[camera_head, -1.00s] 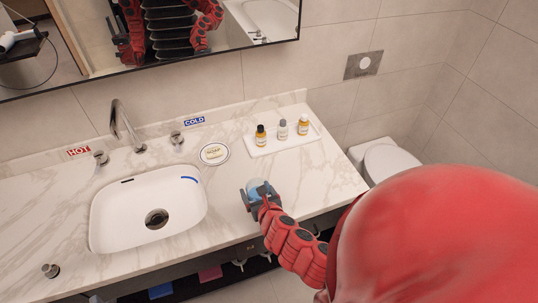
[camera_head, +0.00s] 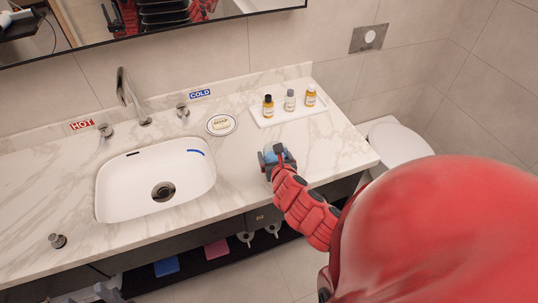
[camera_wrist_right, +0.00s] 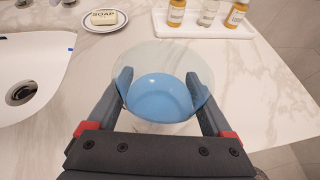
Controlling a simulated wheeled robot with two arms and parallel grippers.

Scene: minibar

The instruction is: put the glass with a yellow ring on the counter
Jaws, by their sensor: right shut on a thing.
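My right gripper (camera_head: 277,158) is over the counter (camera_head: 238,150), to the right of the sink. In the right wrist view my right gripper (camera_wrist_right: 162,100) has its two fingers on either side of a clear glass (camera_wrist_right: 150,58) with a light blue round part (camera_wrist_right: 160,97) in it, and is shut on it. No yellow ring shows on this glass. In the head view the gripper mostly hides the glass; I cannot tell whether its base touches the counter. A grey shape at the bottom left edge may be my left gripper (camera_head: 108,290); its jaws are unclear.
A white tray (camera_head: 316,113) with several small bottles stands behind the gripper. A soap dish (camera_head: 221,125) lies left of it. The sink (camera_head: 112,205) is to the left, a toilet (camera_head: 395,142) to the right. Counter around the gripper is bare.

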